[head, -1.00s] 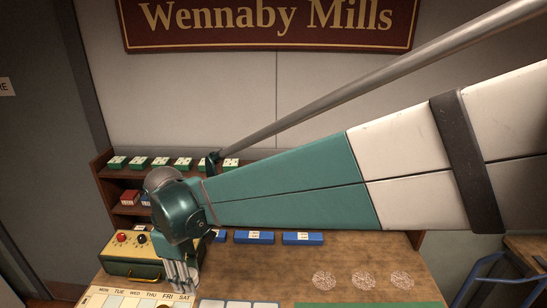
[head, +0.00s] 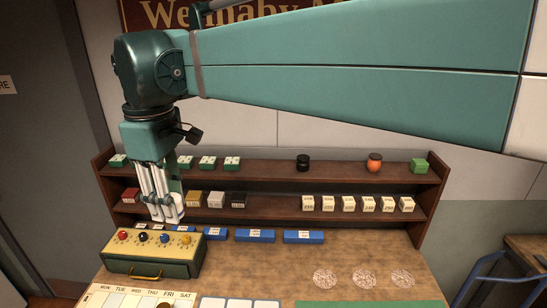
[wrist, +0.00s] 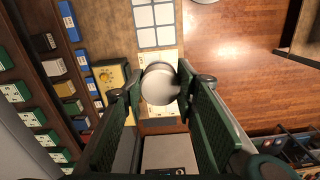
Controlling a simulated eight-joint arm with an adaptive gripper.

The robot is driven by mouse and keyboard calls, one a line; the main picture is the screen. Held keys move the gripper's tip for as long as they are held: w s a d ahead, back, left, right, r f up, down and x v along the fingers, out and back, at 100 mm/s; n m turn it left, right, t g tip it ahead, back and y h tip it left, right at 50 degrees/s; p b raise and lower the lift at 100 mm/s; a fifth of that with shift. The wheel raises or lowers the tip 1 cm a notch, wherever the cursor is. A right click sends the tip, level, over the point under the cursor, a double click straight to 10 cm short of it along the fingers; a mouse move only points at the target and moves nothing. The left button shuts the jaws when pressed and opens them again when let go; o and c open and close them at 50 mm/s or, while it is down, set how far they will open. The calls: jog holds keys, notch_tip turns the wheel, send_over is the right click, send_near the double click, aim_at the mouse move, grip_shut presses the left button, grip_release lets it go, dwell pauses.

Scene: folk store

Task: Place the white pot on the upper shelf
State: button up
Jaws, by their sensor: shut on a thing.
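My gripper (head: 164,205) points down above the back left of the desk, in front of the shelf unit. It is shut on the white pot (wrist: 160,84), which shows as a round white top between the two fingers in the wrist view. In the head view the fingers partly hide the pot. The pot is held above the yellow-topped button box (head: 150,268). The upper shelf (head: 270,181) runs behind, higher than the pot.
The lower shelf holds coloured boxes (head: 193,199) and several white-labelled boxes (head: 349,203). Blue boxes (head: 255,236) line the back of the desk. The upper shelf has bare room on both sides of the black pot. A sign (head: 265,12) hangs above.

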jog(key=r, duration=0.3)
jog(key=shift+w+d+r, duration=0.2)
jog(key=shift+w, duration=0.15)
jog(key=w+d+r+m+p, duration=0.1)
jog(key=w+d+m+p, duration=0.55)
jog(key=w+d, duration=2.1)
jog(key=w+d+m+p, duration=0.1)
jog(key=w+d+m, duration=0.35)
jog(key=d, duration=0.85)
jog(key=w+d+f+m, duration=0.1)
jog(key=w+d+m, duration=0.3)
jog(key=d, duration=0.9)
jog(key=w+d+m+p, duration=0.1)
jog(key=w+d+m, duration=0.3)
jog(key=d, duration=0.9)
jog(key=shift+n, duration=0.3)
jog(key=shift+w+d+f, duration=0.2)
jog(key=shift+f, duration=0.65)
jog(key=shift+w+d+f, duration=0.15)
jog(key=shift+f, duration=0.75)
jog(key=shift+w+d+f, duration=0.2)
jog(key=shift+f, duration=0.65)
jog(key=shift+f, duration=2.9)
